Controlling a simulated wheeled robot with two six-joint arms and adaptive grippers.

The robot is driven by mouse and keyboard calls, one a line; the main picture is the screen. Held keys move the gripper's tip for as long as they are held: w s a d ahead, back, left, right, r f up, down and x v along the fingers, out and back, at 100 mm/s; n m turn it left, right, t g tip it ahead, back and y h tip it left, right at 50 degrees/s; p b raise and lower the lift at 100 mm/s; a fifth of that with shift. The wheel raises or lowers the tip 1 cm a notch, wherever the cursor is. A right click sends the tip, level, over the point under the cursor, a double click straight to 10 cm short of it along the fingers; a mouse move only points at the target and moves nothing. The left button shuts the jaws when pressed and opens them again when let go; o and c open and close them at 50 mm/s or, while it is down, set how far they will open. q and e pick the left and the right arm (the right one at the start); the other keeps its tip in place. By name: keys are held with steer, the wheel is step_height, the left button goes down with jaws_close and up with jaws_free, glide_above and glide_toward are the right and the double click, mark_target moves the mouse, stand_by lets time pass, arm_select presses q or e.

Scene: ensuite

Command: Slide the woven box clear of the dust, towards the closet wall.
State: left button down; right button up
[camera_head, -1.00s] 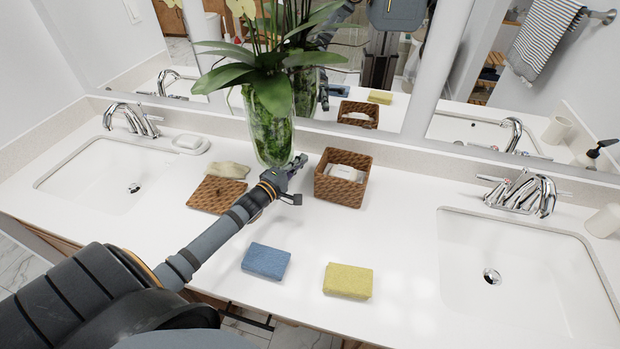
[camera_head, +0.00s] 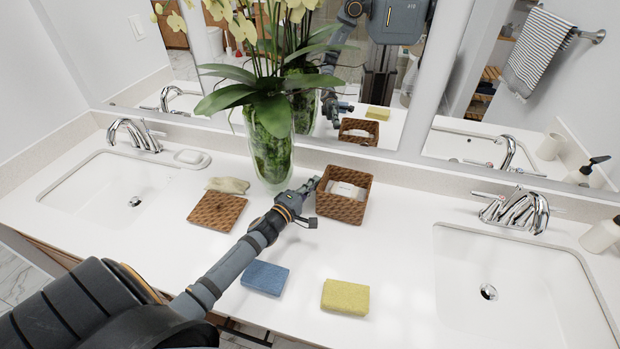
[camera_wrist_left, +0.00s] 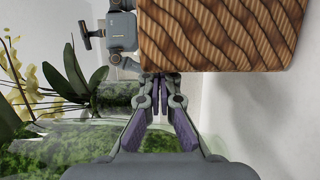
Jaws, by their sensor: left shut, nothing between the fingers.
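The woven box (camera_head: 340,207) is brown, open-topped and upright on the white counter, with something white inside. In the left wrist view its woven wall (camera_wrist_left: 225,35) fills the upper right. My left gripper (camera_head: 311,187) is shut and empty at the box's left side, low by the counter. In the left wrist view its fingertips (camera_wrist_left: 160,85) are together at the edge of the box wall; I cannot tell whether they touch it. I cannot make out any dust on the counter. My right gripper is not in view.
A glass vase with an orchid (camera_head: 270,150) stands just behind my left gripper. A woven lid (camera_head: 217,210) and a cloth (camera_head: 228,185) lie to the left. A blue sponge (camera_head: 265,278) and a yellow sponge (camera_head: 345,297) lie in front. The right sink (camera_head: 500,275) is beyond clear counter.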

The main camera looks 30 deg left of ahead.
mark_target(359, 202)
arm_select(q)
steer(key=d+p, duration=0.1)
steer(key=d, duration=0.1)
steer(key=d+r+p, duration=0.1)
steer(key=d+p, duration=0.2)
steer(key=shift+w+d+r, duration=0.35)
steer(key=shift+w, duration=0.05)
steer(key=d+p, duration=0.1)
steer(key=d, duration=0.2)
steer(key=d+f+p, duration=0.1)
steer(key=d, duration=0.2)
steer(key=w+d, duration=0.1)
steer(key=d, duration=0.2)
steer(key=shift+w+d+f+p, duration=0.1)
steer(key=shift+d+f+p, duration=0.1)
steer(key=shift+p, duration=0.2)
steer(key=shift+w+d, duration=0.1)
steer(key=shift+d, duration=0.45)
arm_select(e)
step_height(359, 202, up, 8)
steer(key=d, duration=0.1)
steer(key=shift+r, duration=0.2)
arm_select(q)
steer(key=shift+a, duration=0.3)
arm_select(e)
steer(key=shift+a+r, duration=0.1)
